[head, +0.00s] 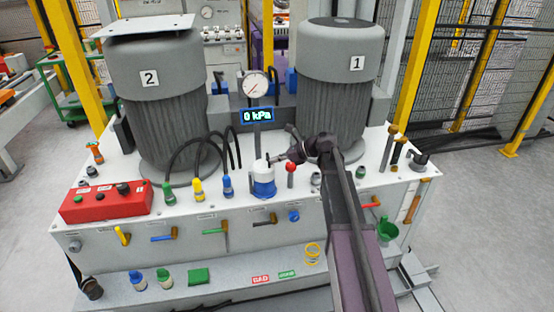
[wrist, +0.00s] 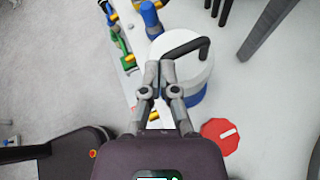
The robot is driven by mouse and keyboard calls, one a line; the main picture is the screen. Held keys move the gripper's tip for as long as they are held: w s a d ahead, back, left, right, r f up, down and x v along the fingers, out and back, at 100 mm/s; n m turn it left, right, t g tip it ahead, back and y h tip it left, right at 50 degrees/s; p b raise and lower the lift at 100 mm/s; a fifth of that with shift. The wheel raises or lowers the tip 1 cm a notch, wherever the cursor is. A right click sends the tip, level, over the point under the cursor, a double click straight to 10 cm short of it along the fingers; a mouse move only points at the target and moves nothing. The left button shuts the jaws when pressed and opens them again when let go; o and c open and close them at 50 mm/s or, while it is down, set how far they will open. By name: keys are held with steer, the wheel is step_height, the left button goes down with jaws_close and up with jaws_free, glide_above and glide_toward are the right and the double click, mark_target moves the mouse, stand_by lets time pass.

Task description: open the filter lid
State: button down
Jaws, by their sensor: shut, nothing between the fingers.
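The filter (head: 263,183) is a small white and blue canister standing upright on the white deck, in the middle of the head view. In the wrist view its round white lid (wrist: 195,72) is seated on top, with a black bar handle (wrist: 187,46) across it. The blue body (wrist: 198,97) shows below the lid. My gripper (head: 272,160) is at the filter's top right in the head view. In the wrist view my gripper (wrist: 158,66) is shut and empty, its fingertips over the lid's left side, beside the handle's near end. I cannot tell whether they touch it.
A red knob (head: 291,168) stands just right of the filter. Blue (head: 227,186) and yellow (head: 198,189) fittings with black hoses stand to its left. Two large grey motors (head: 160,120) (head: 335,100) rise behind. The gauge display (head: 257,115) reads 0 kPa.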

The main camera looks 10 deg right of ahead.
steer(key=shift+a+r+h+p, duration=0.2)
steer(key=shift+r+h+p, duration=0.1)
steer(key=shift+p, duration=0.3)
